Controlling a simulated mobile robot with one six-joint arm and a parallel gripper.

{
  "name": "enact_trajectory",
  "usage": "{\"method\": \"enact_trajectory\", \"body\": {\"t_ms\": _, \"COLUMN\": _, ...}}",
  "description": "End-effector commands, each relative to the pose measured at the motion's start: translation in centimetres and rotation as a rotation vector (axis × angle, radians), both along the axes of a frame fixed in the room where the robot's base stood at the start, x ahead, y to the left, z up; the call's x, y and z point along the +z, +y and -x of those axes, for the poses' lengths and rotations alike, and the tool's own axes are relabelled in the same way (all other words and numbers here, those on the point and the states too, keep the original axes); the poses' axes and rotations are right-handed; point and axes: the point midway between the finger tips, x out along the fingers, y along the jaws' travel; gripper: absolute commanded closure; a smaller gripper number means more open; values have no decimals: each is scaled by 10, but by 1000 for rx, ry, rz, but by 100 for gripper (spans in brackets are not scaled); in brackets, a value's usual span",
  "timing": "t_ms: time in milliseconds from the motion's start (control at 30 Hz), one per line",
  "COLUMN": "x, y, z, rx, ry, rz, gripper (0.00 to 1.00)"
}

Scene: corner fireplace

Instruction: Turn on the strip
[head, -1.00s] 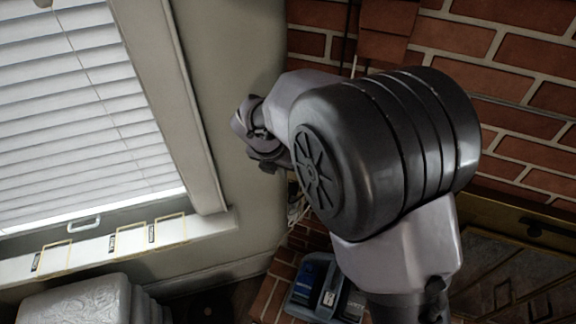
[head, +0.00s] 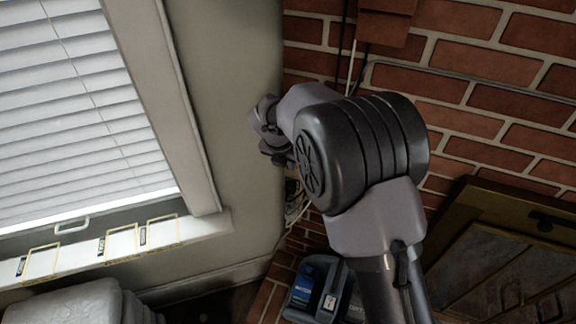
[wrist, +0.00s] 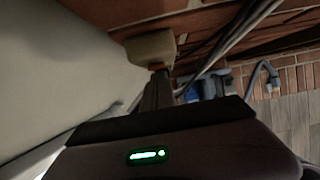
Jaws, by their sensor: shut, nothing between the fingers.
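The strip seems to be the beige block (wrist: 152,48) against the wall corner at the top of the wrist view, with a small reddish part at its lower edge. In the head view a small tan piece of it (head: 292,187) shows below my arm, with pale cables hanging under it. My gripper (wrist: 158,76) is shut and empty, its dark fingers pointing at the block's lower edge. I cannot tell whether the tips touch it. In the head view the fingertips are hidden behind my arm. Whether the strip is lit cannot be seen.
Cables (wrist: 225,45) run along the brick wall (head: 490,70) close to the block. A window with blinds (head: 75,115) is at the left, and a fireplace door (head: 510,265) at the lower right.

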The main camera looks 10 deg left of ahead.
Motion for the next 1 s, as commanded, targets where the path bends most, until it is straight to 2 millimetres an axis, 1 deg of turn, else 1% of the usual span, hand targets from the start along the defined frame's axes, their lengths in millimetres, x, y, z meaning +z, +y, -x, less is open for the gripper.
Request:
{"method": "enact_trajectory", "body": {"t_ms": 100, "x": 2, "y": 0, "z": -1, "rx": 0, "ry": 1, "rz": 1, "gripper": 100}}
{"method": "enact_trajectory", "body": {"t_ms": 200, "x": 10, "y": -1, "z": -6, "rx": -2, "ry": 2, "rz": 1, "gripper": 100}}
{"method": "enact_trajectory", "body": {"t_ms": 300, "x": 3, "y": -1, "z": -7, "rx": -1, "ry": -1, "rz": 0, "gripper": 100}}
{"method": "enact_trajectory", "body": {"t_ms": 467, "x": 3, "y": -1, "z": -7, "rx": -1, "ry": -1, "rz": 0, "gripper": 100}}
{"method": "enact_trajectory", "body": {"t_ms": 900, "x": 19, "y": -1, "z": -6, "rx": 0, "ry": 0, "rz": 1, "gripper": 100}}
{"method": "enact_trajectory", "body": {"t_ms": 1000, "x": 19, "y": -1, "z": -6, "rx": 0, "ry": 0, "rz": 1, "gripper": 100}}
